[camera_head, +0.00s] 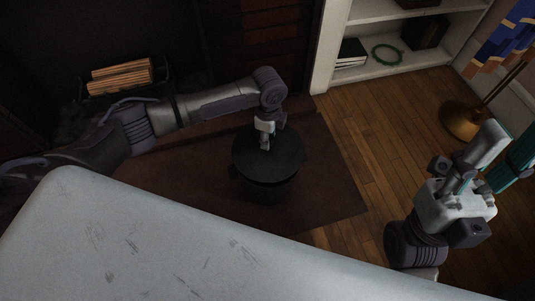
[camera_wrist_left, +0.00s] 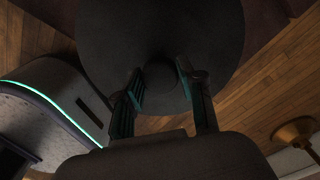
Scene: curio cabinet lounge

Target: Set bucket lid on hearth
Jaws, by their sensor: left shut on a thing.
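The round black lid (camera_head: 285,155) is over the dark bucket (camera_head: 268,190), which stands on the dark reddish hearth (camera_head: 335,185). My left gripper (camera_head: 266,143) reaches down from above and is shut on the lid's knob. In the left wrist view the lid (camera_wrist_left: 160,30) fills the upper middle, with the left gripper's fingers (camera_wrist_left: 160,88) on either side of its knob. I cannot tell whether the lid touches the bucket's rim. My right gripper (camera_head: 503,152) is open and empty at the right, over the wood floor.
A fireplace with logs (camera_head: 121,76) is at the upper left. White shelves (camera_head: 385,70) hold books and a green ring. A brass lamp base (camera_head: 463,118) stands at the right. Bare hearth shows around the bucket, and clear wood floor (camera_head: 385,160) lies to its right.

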